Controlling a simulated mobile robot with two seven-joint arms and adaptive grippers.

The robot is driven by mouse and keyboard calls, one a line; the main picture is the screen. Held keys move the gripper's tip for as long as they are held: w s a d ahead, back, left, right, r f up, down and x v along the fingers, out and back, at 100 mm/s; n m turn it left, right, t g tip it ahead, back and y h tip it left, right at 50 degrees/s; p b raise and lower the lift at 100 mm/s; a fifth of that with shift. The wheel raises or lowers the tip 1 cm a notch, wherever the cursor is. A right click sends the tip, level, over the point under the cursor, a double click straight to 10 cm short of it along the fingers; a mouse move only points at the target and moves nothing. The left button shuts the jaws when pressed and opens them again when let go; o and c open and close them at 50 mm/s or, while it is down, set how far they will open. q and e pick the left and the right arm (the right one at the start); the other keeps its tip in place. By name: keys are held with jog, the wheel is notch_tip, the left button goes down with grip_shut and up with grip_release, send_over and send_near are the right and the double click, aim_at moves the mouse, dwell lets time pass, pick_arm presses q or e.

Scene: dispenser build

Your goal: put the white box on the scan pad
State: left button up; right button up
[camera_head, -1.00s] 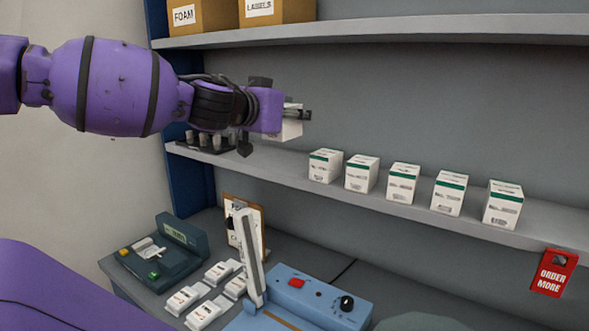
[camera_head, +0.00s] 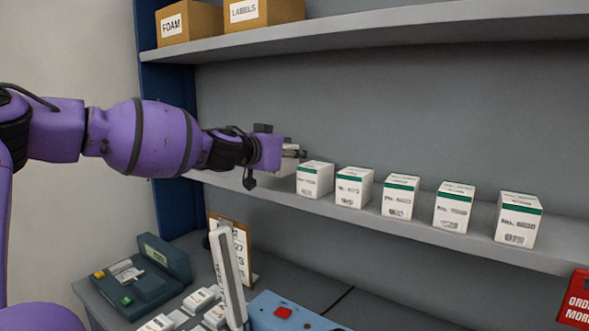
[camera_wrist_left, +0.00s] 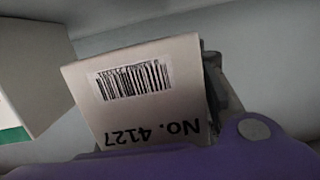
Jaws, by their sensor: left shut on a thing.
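I cannot tell which thing is the scan pad. My right gripper is not in view.
Below are a dark teal device (camera_head: 150,285), a blue device (camera_head: 275,322) with an upright white bar (camera_head: 227,280), and a clipboard (camera_head: 240,245).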

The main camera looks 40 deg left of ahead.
pick_arm(q)
jog(key=shift+f, duration=0.95)
jog(key=shift+w+a+f+p, duration=0.1)
jog(key=shift+f+p, duration=0.2)
jog(key=shift+f, duration=0.25)
jog(key=o, duration=1.4)
jog(key=shift+f, duration=0.2)
